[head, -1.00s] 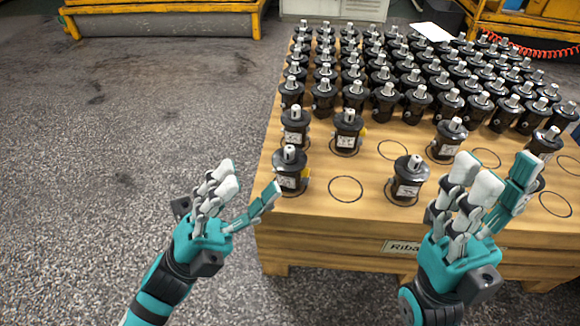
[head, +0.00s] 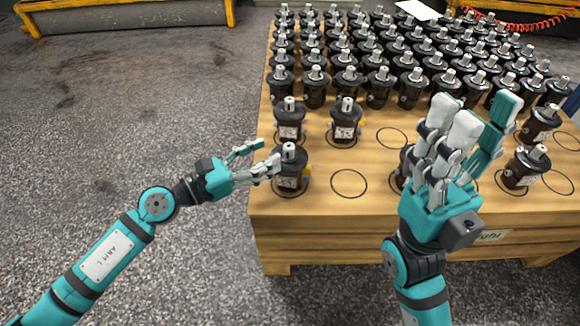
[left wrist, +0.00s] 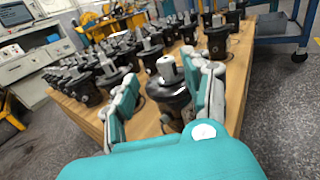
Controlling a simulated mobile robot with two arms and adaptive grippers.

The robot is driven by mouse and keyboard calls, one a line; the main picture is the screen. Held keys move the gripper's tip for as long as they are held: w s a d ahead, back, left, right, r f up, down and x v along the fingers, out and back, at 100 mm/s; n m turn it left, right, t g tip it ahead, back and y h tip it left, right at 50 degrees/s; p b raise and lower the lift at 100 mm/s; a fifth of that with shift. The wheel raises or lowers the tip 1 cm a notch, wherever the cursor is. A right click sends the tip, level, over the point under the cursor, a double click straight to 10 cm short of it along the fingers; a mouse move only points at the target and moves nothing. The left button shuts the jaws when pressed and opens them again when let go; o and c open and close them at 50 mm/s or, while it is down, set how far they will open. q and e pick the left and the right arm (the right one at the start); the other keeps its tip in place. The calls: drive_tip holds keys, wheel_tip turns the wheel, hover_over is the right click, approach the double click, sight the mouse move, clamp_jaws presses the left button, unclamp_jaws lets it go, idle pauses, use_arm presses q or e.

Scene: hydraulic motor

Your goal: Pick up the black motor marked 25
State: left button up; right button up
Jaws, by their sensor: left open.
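Black motors with silver shafts and small white labels stand upright on a wooden pallet table (head: 320,225). The label numbers are too small for me to tell which is 25. My left gripper (head: 262,160) is open at the front-left motor (head: 291,170), its fingers at the motor's left side. In the left wrist view this motor (left wrist: 168,92) stands between the open fingers (left wrist: 165,100); I cannot tell whether they touch it. My right gripper (head: 468,125) has its fingers extended and apart, and it partly hides a front motor (head: 403,168).
Two motors (head: 289,122) (head: 345,122) stand just behind the front-left one. Dense rows of motors fill the back. An empty marked circle (head: 349,184) lies to its right. Another motor (head: 524,168) stands at the right. Floor left of the table is clear.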

sight(290, 145)
use_arm(q)
drive_tip(key=x, duration=0.6)
drive_tip(key=shift+s+d+f, duration=0.1)
drive_tip(key=shift+s+d, duration=0.05)
drive_tip(key=shift+d, duration=0.3)
clamp_jaws()
drive_tip(key=shift+r, duration=0.25)
